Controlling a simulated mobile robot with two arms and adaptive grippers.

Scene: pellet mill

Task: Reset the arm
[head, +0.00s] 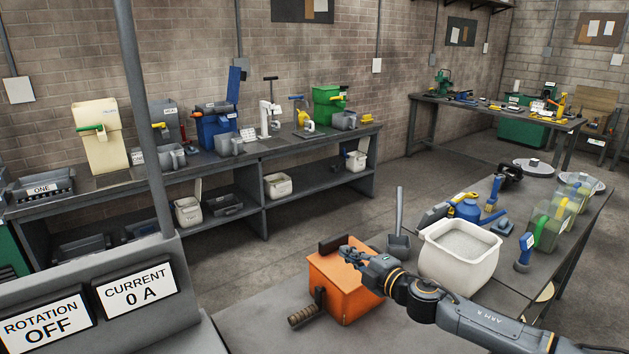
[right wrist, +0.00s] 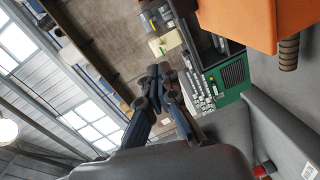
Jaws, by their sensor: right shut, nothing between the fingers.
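My right arm (head: 485,322) reaches in from the lower right in the head view. My right gripper (head: 350,254) is at the orange box (head: 345,287), in front of or over its top in the picture; I cannot tell whether it touches. The right wrist view shows the gripper's fingers (right wrist: 160,75) closed together with nothing between them. The orange box also shows at the upper right of that view (right wrist: 240,18), apart from the fingertips. The box has a dark handle with a brown grip (head: 303,316) at its front left. My left gripper is not in view.
A white bin of pale granules (head: 460,262) stands right of the orange box, with a grey scoop (head: 398,240) beside it. Blue and green tools lie behind. A panel reading "ROTATION OFF" (head: 45,325) and "CURRENT 0 A" and a post (head: 145,120) stand at left.

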